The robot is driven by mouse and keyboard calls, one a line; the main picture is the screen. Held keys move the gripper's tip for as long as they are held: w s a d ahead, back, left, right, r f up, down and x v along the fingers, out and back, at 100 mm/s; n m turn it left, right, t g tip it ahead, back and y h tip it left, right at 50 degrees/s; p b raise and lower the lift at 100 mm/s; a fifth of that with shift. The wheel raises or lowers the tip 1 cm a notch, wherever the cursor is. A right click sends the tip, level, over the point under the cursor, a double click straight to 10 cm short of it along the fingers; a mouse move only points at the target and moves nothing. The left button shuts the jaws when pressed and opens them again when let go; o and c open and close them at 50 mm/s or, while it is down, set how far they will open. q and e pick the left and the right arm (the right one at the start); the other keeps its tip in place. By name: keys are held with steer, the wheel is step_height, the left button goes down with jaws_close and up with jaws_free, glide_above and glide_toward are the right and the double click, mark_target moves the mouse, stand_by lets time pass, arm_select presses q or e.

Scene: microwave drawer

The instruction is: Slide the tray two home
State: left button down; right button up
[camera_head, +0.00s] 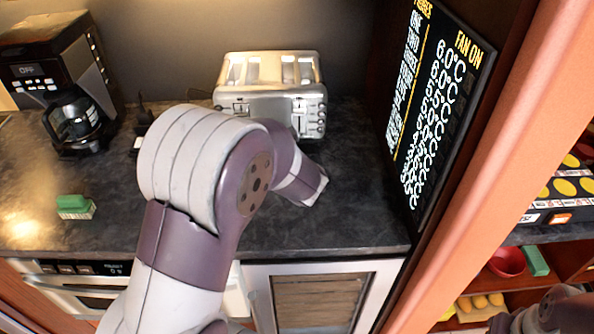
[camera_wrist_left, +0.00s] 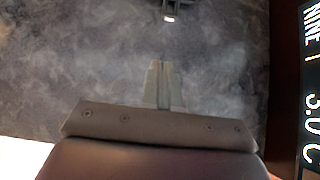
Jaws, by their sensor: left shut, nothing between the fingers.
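I cannot make out tray two in either view. My left arm crosses the middle of the head view and bends over the counter; its gripper is hidden there. In the left wrist view my left gripper (camera_wrist_left: 158,66) is shut and empty, its two fingers side by side over the dark countertop (camera_wrist_left: 100,60). A dark display panel (camera_head: 440,95) with yellow and white lettering, "FAN ON" and several temperatures, stands to the right of the arm. Its edge also shows at the right of the left wrist view (camera_wrist_left: 311,90). My right gripper is out of view.
A silver toaster (camera_head: 262,98) stands behind my left arm. A coffee maker (camera_head: 62,62) and a green-topped sponge or brush (camera_head: 74,206) are at the left. A glass-fronted cabinet (camera_head: 320,300) is below the counter. Shelves (camera_head: 555,235) holding several items are at the right, behind an orange post (camera_head: 490,170).

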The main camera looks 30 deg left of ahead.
arm_select(q)
steer(key=b+x, duration=0.1)
steer(key=x, duration=0.8)
steer(key=shift+f+b, duration=0.1)
steer(key=shift+b, duration=0.2)
steer(key=shift+w+a+r+p, duration=0.1)
steer(key=shift+w+a+p, duration=0.25)
steer(key=shift+w, duration=0.2)
steer(key=shift+w+a+r+p, duration=0.15)
steer(key=shift+w+a+p, duration=0.1)
steer(key=shift+w+p, duration=0.25)
steer(key=shift+w+a+f, duration=0.2)
steer(key=shift+w+a, duration=0.2)
steer(key=shift+w, duration=0.25)
steer(key=w+a, duration=0.1)
steer(key=w, duration=0.1)
steer(key=w+a+p, duration=0.1)
steer(key=shift+w+a, duration=0.15)
steer(key=shift+w, duration=0.25)
steer(key=shift+r, duration=0.1)
steer(key=shift+s, duration=0.1)
